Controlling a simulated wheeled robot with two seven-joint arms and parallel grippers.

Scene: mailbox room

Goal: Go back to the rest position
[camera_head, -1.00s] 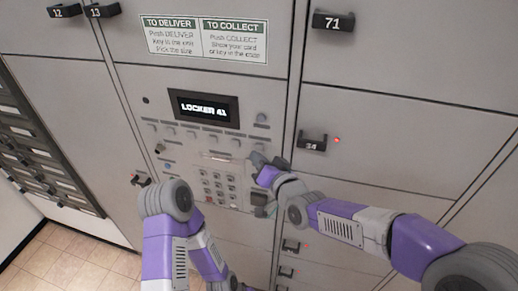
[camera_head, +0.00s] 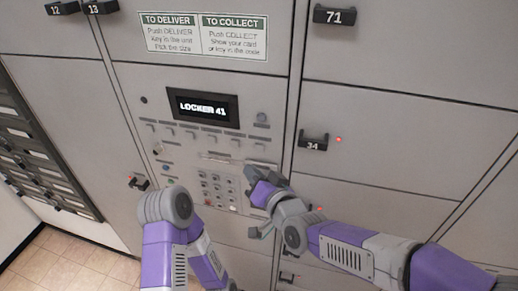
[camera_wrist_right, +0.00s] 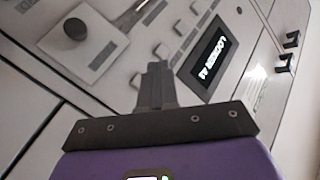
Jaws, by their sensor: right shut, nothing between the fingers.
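My right gripper (camera_head: 262,170) is in front of the locker control panel, just right of the keypad (camera_head: 213,187). In the right wrist view my right gripper (camera_wrist_right: 157,72) is shut, with its fingers together and nothing between them. The panel's display (camera_head: 203,107) reads "LOCKER 41"; it also shows in the right wrist view (camera_wrist_right: 210,55). My left arm comes up at the lower middle of the head view and bends back down; its gripper is out of the picture.
Locker doors surround the panel, with black handles marked 34 (camera_head: 313,141) and 71 (camera_head: 334,15) on the right. An instruction sign (camera_head: 204,37) is above the display. Dark slotted mailboxes (camera_head: 40,155) are at the left. Tiled floor (camera_head: 75,262) shows at lower left.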

